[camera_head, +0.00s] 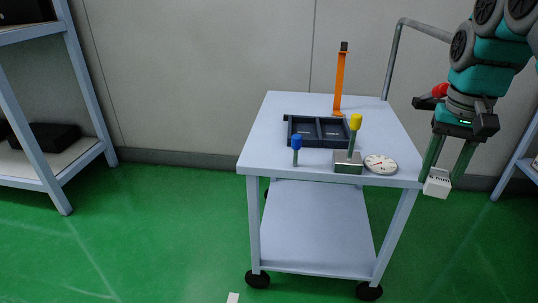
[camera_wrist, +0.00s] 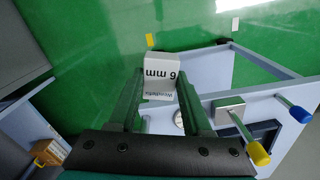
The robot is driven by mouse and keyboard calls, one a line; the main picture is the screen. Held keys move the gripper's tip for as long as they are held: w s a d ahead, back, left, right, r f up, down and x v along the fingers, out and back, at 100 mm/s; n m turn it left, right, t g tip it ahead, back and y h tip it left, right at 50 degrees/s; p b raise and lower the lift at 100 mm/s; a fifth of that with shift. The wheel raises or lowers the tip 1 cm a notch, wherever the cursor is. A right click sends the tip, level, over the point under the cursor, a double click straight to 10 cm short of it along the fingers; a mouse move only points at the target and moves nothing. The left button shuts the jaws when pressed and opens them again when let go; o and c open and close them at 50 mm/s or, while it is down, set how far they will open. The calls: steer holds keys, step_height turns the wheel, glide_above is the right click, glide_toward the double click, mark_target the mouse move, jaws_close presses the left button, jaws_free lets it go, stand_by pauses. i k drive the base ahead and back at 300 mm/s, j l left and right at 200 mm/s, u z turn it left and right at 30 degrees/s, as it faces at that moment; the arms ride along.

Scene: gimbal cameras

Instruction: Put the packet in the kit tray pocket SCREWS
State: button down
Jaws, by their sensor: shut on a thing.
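My gripper (camera_head: 441,177) is shut on a small white packet (camera_head: 437,187), held off the right front corner of the cart. In the wrist view the packet (camera_wrist: 161,78) sits between the two fingertips and shows "6 mm" with smaller print I cannot read surely. The dark kit tray (camera_head: 316,144) lies on the cart top, left of my gripper, with pockets split by a divider. No pocket label is readable, so I cannot tell which is SCREWS. The tray also shows partly at the right in the wrist view (camera_wrist: 268,132), behind posts.
On the cart (camera_head: 260,150) stand an orange post (camera_head: 340,85) behind the tray, a blue-topped post (camera_head: 296,143) in front, a grey block with a yellow-topped post (camera_head: 348,162), and a round white dial (camera_head: 380,164). A shelf (camera_head: 75,160) stands left.

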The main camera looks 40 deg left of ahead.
mark_target(304, 132)
steer(key=j+u, duration=0.1)
steer(key=u, duration=0.2)
steer(key=k+j+u, duration=0.1)
steer(key=u, duration=0.2)
steer(key=i+l+u, duration=0.3)
steer(key=i, duration=0.4)
steer(key=i+l+u, duration=0.35)
steer(key=i+l, duration=0.25)
steer(key=i, duration=0.1)
